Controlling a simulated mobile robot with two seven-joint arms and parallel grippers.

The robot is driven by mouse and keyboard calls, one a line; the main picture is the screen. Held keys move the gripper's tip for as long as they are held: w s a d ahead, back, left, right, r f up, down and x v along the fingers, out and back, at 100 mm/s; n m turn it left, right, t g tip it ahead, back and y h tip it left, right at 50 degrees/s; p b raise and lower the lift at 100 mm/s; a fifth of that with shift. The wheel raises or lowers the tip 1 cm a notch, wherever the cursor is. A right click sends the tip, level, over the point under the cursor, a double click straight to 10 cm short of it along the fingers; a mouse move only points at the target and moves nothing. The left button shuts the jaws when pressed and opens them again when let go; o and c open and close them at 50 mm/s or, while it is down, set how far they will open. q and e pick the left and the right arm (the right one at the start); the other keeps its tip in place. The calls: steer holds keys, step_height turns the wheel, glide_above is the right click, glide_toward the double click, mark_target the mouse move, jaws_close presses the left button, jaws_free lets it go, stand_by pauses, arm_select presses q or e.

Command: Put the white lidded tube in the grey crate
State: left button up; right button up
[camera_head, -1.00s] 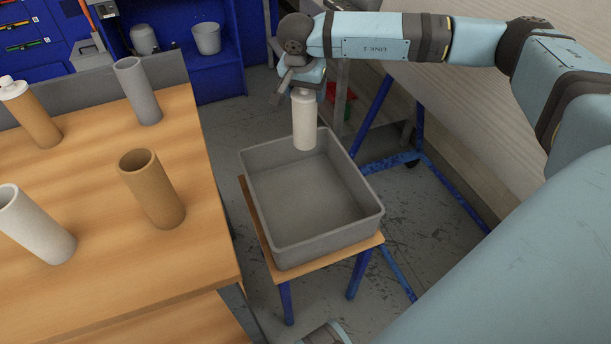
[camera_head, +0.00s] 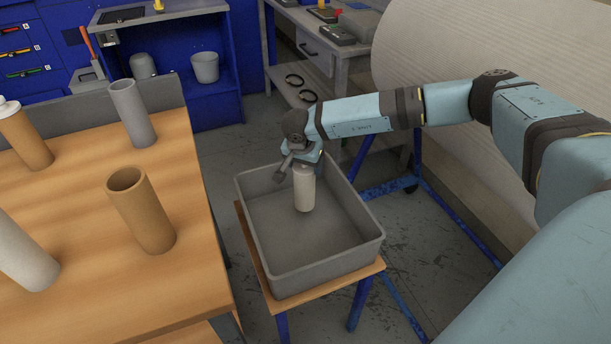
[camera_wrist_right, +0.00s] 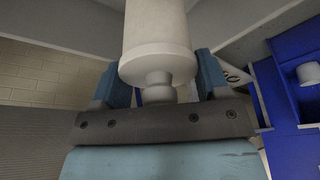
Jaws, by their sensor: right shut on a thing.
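The white lidded tube (camera_head: 305,190) hangs upright inside the grey crate (camera_head: 262,270), near its back part. My right gripper (camera_head: 303,168) is shut on the tube's lid end from above. Whether the tube's lower end touches the crate floor I cannot tell. In the right wrist view the tube (camera_wrist_right: 155,30) fills the upper middle, with its narrow lid knob between the fingers of the right gripper (camera_wrist_right: 157,88). My left gripper is not in view.
The crate stands on a small wooden-topped stand (camera_head: 330,283) with blue legs. A wooden table (camera_head: 95,270) at the left holds a grey tube (camera_head: 132,112), an open brown tube (camera_head: 142,212), a brown tube with a white lid (camera_head: 25,138) and a white tube (camera_head: 25,255).

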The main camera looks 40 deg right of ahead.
step_height(320, 180, down, 4)
steer(key=shift+f+b, duration=0.1)
steer(key=shift+b, duration=0.25)
steer(key=o, duration=1.1)
steer(key=p+v, duration=0.2)
steer(key=v, duration=1)
